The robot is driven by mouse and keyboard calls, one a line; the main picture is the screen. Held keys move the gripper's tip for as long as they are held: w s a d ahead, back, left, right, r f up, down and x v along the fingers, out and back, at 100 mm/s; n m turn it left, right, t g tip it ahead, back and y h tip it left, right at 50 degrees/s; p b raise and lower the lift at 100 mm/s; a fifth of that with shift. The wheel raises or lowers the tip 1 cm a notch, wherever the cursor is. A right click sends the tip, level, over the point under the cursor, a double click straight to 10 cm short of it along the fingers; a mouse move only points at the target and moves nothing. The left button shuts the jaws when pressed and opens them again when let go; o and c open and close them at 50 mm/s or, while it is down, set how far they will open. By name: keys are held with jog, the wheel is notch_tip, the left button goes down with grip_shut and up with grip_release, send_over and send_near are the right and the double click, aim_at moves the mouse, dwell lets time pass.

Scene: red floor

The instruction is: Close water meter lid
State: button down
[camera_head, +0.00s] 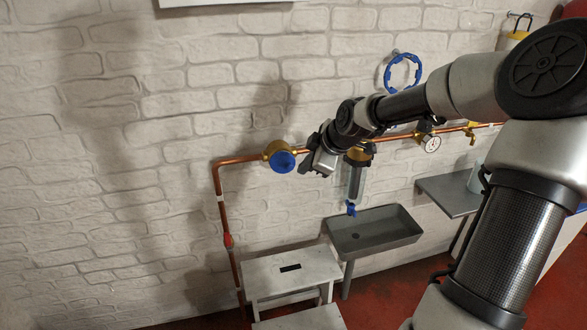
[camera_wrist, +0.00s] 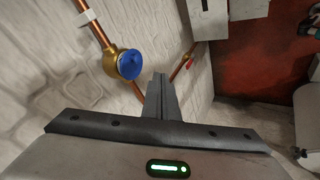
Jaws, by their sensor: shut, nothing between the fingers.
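The water meter (camera_head: 269,151) is a brass body on the copper pipe along the brick wall. Its round blue lid (camera_head: 283,161) covers the meter's face and looks shut. In the wrist view the blue lid (camera_wrist: 129,64) sits on the brass meter (camera_wrist: 111,62), also covering the face. My gripper (camera_head: 312,171) is just to the right of the meter in the head view, apart from the lid. In the wrist view my gripper's fingers (camera_wrist: 160,82) are together and empty, to the right of the lid.
The copper pipe (camera_head: 219,195) bends down left of the meter. A clear filter housing (camera_head: 354,184) hangs behind my gripper. A grey sink (camera_head: 372,233) and a white step stool (camera_head: 290,273) stand below. A pressure gauge (camera_head: 432,144) is farther right. The wall left of the pipe is clear.

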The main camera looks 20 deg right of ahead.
aim_at(282, 165)
jog(key=w+f, duration=0.7)
jog(key=w, duration=0.2)
jog(key=shift+b, duration=0.4)
jog(key=shift+w+a+r, duration=0.1)
jog(key=shift+w+d, duration=0.95)
jog(key=shift+d, duration=0.15)
jog(key=shift+s+a, duration=0.1)
jog(key=shift+a, duration=0.05)
